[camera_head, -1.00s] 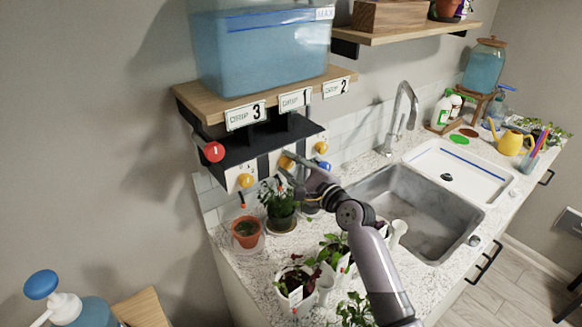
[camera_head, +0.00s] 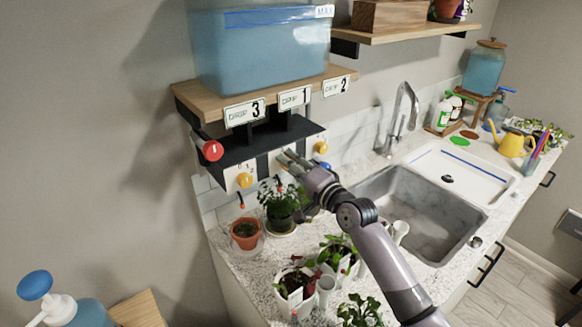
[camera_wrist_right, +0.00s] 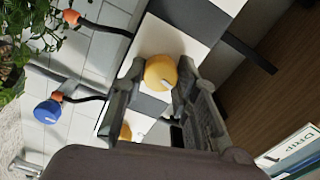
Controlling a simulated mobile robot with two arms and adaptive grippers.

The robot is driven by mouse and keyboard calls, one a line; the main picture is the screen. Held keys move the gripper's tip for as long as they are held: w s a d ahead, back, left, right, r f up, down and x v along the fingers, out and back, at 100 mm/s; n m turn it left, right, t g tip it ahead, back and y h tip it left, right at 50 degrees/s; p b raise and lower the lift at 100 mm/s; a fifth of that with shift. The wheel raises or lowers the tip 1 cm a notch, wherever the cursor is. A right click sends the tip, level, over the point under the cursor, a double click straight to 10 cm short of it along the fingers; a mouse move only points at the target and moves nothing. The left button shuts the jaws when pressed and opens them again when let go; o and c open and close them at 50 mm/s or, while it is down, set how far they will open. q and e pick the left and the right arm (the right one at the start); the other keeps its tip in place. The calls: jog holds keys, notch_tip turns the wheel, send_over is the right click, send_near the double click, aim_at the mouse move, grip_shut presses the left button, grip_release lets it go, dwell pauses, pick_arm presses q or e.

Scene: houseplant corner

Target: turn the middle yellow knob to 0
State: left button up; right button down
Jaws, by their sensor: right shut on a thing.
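The middle yellow knob (camera_wrist_right: 160,72) is a round ball with a pale pointer mark. It sits on a white-and-grey panel under the shelf. In the wrist view it is between the fingertips of my right gripper (camera_wrist_right: 155,80), which is shut on it. In the head view my right gripper (camera_head: 287,160) hides the knob. The knob's scale cannot be read. Another yellow knob (camera_head: 245,180) is to the left, and a third yellow knob (camera_head: 321,147) is to the right. My left gripper is not in view.
A red ball (camera_head: 212,150) sticks out at the panel's left end. A blue ball (camera_wrist_right: 47,110) is near the right outlet. Potted plants (camera_head: 283,205) stand below my arm. The blue water tank (camera_head: 260,50) is above, and the sink (camera_head: 420,215) is to the right.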

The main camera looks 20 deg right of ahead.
jog(key=shift+f+n, duration=0.2)
jog(key=shift+n, duration=1.2)
jog(key=c, duration=1.7)
grip_release()
jog(key=o, duration=0.5)
jog(key=shift+r, duration=0.15)
jog(key=shift+c, duration=0.2)
jog(key=v, duration=1.2)
